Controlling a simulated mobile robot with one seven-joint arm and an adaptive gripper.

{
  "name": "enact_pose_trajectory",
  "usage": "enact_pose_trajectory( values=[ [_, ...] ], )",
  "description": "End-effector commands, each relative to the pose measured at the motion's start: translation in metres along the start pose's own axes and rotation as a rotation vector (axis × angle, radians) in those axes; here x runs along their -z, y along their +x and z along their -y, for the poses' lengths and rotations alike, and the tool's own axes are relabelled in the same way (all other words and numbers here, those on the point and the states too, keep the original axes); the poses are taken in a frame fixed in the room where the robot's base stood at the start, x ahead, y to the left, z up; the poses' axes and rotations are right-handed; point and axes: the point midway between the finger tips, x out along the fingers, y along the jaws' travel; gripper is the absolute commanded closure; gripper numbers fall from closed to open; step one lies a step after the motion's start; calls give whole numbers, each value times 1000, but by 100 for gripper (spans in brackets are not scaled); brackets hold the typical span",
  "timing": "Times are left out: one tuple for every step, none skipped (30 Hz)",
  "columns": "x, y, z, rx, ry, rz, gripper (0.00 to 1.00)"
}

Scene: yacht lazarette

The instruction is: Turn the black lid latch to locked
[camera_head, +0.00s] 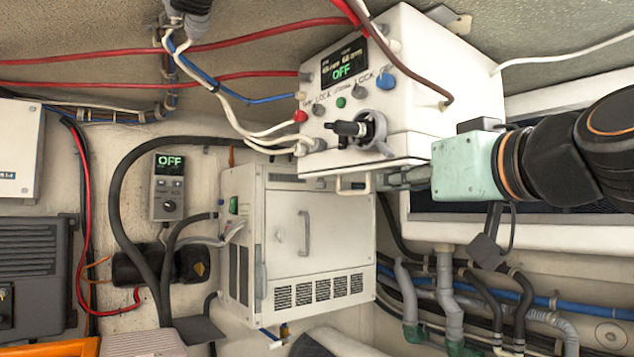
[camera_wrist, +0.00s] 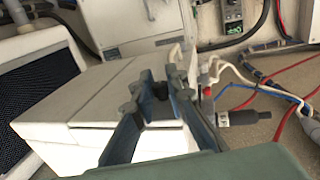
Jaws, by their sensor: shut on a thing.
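The white box (camera_head: 345,55) with a green "OFF" display hangs at the upper middle in the head view. It fills the middle of the wrist view (camera_wrist: 105,100), with a lid seam across it. A small black piece, apparently the lid latch (camera_wrist: 160,91), sits at the box's edge between my fingers. My gripper (camera_wrist: 160,78) is shut on it, one grey finger on each side. In the head view my gripper (camera_head: 383,180) reaches in from the right beneath the box, and the latch is hidden there. I cannot tell the latch's angle.
A black-handled rotary fitting (camera_head: 350,129) sticks out of the box's front, near red, white and blue cables. A white vented cabinet (camera_head: 300,245) stands below. A small "OFF" controller (camera_head: 168,187) is on the wall. Pipes and hoses (camera_head: 450,290) run at lower right.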

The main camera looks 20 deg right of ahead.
Motion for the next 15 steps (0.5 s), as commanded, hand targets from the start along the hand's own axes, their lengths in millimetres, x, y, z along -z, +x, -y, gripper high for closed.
enact_pose_trajectory(
  values=[
    [0,0,0,8,0,0,100],
    [0,0,0,12,0,0,100],
    [0,0,0,20,0,-1,100],
    [0,0,0,28,1,-1,100],
    [0,0,0,37,1,-2,100],
    [0,0,1,51,1,-1,100],
    [-1,0,0,62,1,-1,100],
    [-1,0,1,74,1,-2,100],
    [-1,0,1,92,1,-2,100],
    [-1,0,1,107,1,-2,100],
    [-1,1,1,122,1,-2,100],
    [-1,0,1,145,0,-2,100],
    [0,0,1,161,1,-2,100],
    [-1,1,1,180,1,-1,100],
    [0,1,1,203,1,-2,100]
  ],
)
